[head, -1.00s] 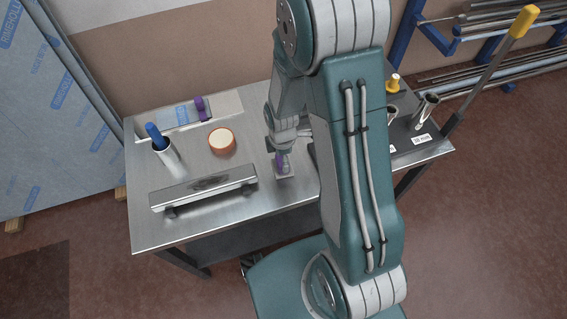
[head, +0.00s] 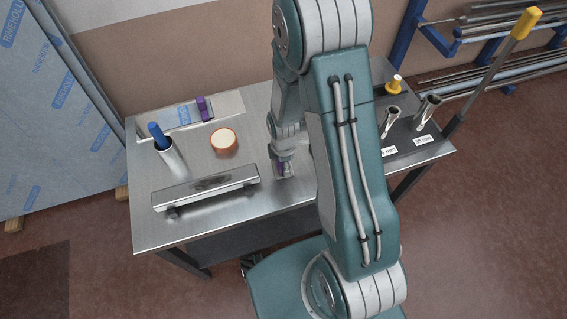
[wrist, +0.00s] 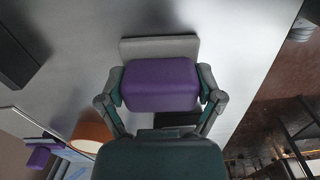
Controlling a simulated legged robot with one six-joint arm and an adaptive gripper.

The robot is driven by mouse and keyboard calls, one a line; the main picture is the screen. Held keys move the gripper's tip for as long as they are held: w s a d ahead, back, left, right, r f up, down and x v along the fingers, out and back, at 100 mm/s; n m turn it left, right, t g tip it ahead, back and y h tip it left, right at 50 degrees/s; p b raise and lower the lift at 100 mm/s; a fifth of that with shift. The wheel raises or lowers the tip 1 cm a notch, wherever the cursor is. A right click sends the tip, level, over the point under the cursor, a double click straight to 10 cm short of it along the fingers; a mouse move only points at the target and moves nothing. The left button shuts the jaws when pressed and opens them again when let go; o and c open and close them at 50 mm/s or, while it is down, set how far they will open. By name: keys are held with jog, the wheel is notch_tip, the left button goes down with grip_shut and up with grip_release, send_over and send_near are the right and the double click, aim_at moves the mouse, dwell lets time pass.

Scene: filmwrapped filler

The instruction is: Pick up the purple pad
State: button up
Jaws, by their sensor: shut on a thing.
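The purple pad (wrist: 160,84) is a rounded block between the two fingers of my gripper (wrist: 160,92) in the wrist view. The fingers press on its left and right sides. A light grey plate (wrist: 160,46) shows just beyond the pad, and I cannot tell whether the pad touches it. In the head view my gripper (head: 283,166) is low over the table's middle, and only a sliver of the pad (head: 280,168) shows. A second purple thing (head: 203,108) stands at the table's back left, on or beside a light panel.
Metal tubes (head: 390,122) stand in a dark board at right. A yellow-handled lever (head: 500,65) is beyond.

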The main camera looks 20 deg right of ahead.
jog(key=shift+r, duration=0.1)
jog(key=shift+d+r, duration=0.1)
jog(key=shift+r, duration=0.15)
notch_tip(320, 180, up, 2)
jog(key=shift+r, duration=0.1)
jog(key=a+r, duration=0.3)
jog(key=a, duration=0.1)
jog(key=s+a+r, duration=0.1)
jog(key=a+r, duration=0.2)
jog(key=a, duration=0.2)
jog(key=s+a+r, duration=0.1)
jog(key=a+r, duration=0.3)
jog(key=a, duration=0.1)
jog(key=shift+s, duration=0.1)
